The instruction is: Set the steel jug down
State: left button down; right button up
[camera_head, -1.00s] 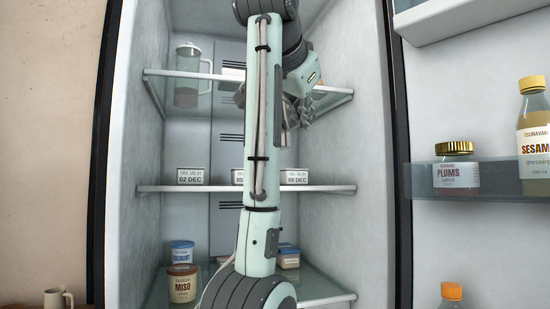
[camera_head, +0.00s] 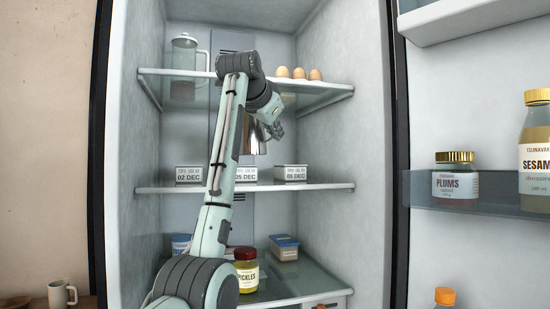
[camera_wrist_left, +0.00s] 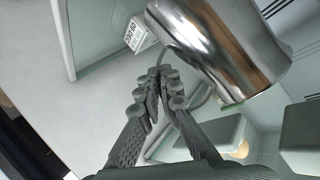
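The steel jug (camera_head: 253,137) is in the fridge, between the top and middle shelves, partly hidden by my left arm in the head view. It appears held in the air above the middle shelf (camera_head: 334,187). In the left wrist view the shiny jug (camera_wrist_left: 225,45) fills the upper right and is tilted in the picture. My left gripper (camera_head: 277,131) is beside the jug's right side. In the wrist view its fingers (camera_wrist_left: 166,88) are closed together around the jug's thin handle. My right gripper is not in view.
Labelled tubs (camera_head: 291,173) stand on the middle shelf. The top shelf holds a lidded pitcher (camera_head: 184,65) and eggs (camera_head: 299,73). Below are a pickles jar (camera_head: 246,271) and a blue-lidded tub (camera_head: 284,246). The middle shelf is bare at its right end. The open door (camera_head: 470,110) is at right.

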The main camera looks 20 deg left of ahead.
pick_arm(q)
notch_tip(320, 180, down, 6)
jog(key=shift+w+f, duration=0.1)
jog(key=shift+f, duration=0.15)
jog(key=shift+w+a+f, duration=0.1)
jog(key=shift+a+f, duration=0.05)
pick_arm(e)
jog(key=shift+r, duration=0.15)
pick_arm(q)
jog(key=c, duration=1.7)
grip_release()
jog(key=shift+s, duration=0.2)
jog(key=b+v, duration=0.2)
jog(key=v, duration=0.9)
jog(key=shift+s, duration=0.3)
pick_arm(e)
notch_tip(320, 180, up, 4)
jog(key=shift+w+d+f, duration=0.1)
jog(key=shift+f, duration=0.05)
